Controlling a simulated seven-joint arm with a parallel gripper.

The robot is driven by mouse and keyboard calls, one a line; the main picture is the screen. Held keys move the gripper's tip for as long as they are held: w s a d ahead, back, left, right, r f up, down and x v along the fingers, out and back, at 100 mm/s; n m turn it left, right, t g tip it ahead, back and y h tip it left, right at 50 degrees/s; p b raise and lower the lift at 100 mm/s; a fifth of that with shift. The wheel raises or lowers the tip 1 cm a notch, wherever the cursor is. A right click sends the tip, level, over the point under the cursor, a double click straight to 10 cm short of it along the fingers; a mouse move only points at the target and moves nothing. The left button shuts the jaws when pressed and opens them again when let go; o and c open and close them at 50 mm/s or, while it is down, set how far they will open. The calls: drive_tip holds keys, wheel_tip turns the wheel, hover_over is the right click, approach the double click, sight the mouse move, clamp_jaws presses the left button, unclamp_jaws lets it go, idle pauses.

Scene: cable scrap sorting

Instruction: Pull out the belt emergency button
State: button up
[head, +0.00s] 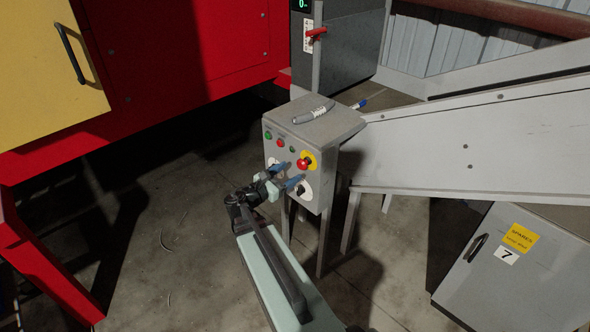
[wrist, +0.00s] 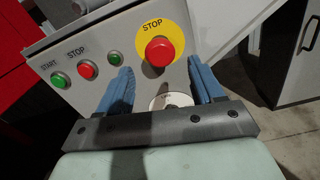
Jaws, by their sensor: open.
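The emergency button is a red mushroom head (head: 303,164) on a yellow disc, on the front of a grey control box (head: 340,127). In the wrist view the red button (wrist: 159,52) sits under the word STOP, beyond my fingertips and roughly midway between them. My gripper (head: 287,175) is open and empty, its two blue fingers in front of the panel, just below and left of the button. In the wrist view my gripper (wrist: 158,80) has one finger on each side, apart from the button. Whether the fingertips touch the panel cannot be told.
A green START button (wrist: 57,80), a red STOP button (wrist: 86,71) and a green lamp (wrist: 114,58) lie left. A dial (head: 301,189) is below. A marker (head: 312,113) lies on the box. The conveyor side (head: 470,140) is right, a red machine (head: 190,50) left.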

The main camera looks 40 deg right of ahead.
drive_tip(key=a, duration=0.8)
drive_tip(key=shift+a, duration=0.2)
idle(0.4)
drive_tip(key=s+a+f+m+g+y, duration=0.1)
drive_tip(key=s+a+f+m+y, duration=0.1)
drive_tip(key=a+f+m+y, duration=0.45)
drive_tip(key=s+a+f+m+y, duration=0.2)
drive_tip(key=a+f+m, duration=0.15)
drive_tip(key=f, duration=0.65)
drive_tip(key=s+a+f+m+g+y, duration=0.1)
drive_tip(key=s+a+f+m+y, duration=0.1)
drive_tip(key=a+f+m+y, duration=0.5)
drive_tip(key=s+a+f+g+y, duration=0.2)
drive_tip(key=s+a+f, duration=0.5)
drive_tip(key=s+f, duration=0.3)
drive_tip(key=s+a+f+g, duration=0.1)
drive_tip(key=s+a+f, duration=0.1)
drive_tip(key=s+f, duration=0.2)
drive_tip(key=s+a+f+g, duration=0.1)
drive_tip(key=s+f, duration=0.3)
drive_tip(key=s, duration=0.6)
drive_tip(key=shift+a+f+n+g, duration=0.35)
drive_tip(key=shift+a+n+g, duration=0.05)
drive_tip(key=shift+a, duration=0.5)
drive_tip(key=shift+y, duration=0.25)
